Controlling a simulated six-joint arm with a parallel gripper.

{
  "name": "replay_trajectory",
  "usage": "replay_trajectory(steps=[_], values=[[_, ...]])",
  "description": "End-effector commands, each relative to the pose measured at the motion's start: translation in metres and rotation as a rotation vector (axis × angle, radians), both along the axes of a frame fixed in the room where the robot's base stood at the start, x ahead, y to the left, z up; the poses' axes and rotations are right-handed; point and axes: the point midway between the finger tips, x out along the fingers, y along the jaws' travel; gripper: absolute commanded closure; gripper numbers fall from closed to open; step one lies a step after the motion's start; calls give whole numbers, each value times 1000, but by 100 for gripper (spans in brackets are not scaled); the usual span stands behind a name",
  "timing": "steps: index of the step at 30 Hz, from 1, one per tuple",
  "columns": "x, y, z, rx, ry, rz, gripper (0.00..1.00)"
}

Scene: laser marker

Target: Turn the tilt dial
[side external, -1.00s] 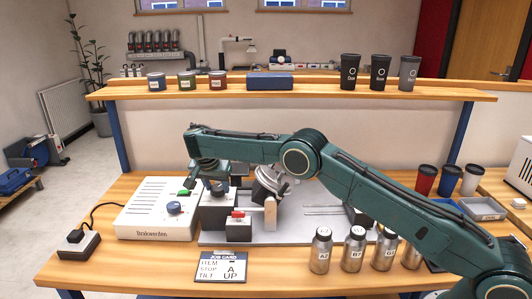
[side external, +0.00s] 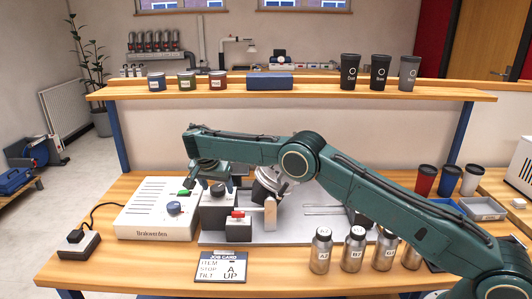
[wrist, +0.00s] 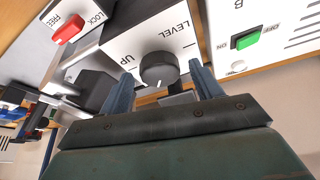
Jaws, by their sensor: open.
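The tilt dial (wrist: 159,69) is a dark round knob on a white-faced block, with LEVEL printed to its upper right and UP to its left in the wrist view. A small pale mark shows at its lower edge. My gripper (wrist: 160,72) is open, with one blue-grey finger on each side of the dial. Gaps show between fingers and knob, and I cannot tell whether either touches. In the side view my wrist hangs over the dial block (side external: 213,215). The job card (side external: 222,266) reads tilt UP.
A red FREE/LOCK switch (wrist: 68,29) stands beside the dial block. A white control box (side external: 155,210) with a green switch (wrist: 245,39) is on the other side. The tilting fixture (side external: 268,186) sits behind to the right. Metal bottles (side external: 354,250) stand at the front right.

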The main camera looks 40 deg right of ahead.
Motion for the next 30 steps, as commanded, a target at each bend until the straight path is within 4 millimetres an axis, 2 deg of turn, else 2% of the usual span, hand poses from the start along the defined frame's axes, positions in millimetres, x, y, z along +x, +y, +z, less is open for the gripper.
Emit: replay_trajectory(steps=[16, 26, 30], values=[[-6, 11, 29, 3, -1, 0, 35], [-16, 27, 28, 0, 2, 1, 35], [-24, 39, 28, -1, 1, 4, 35]])
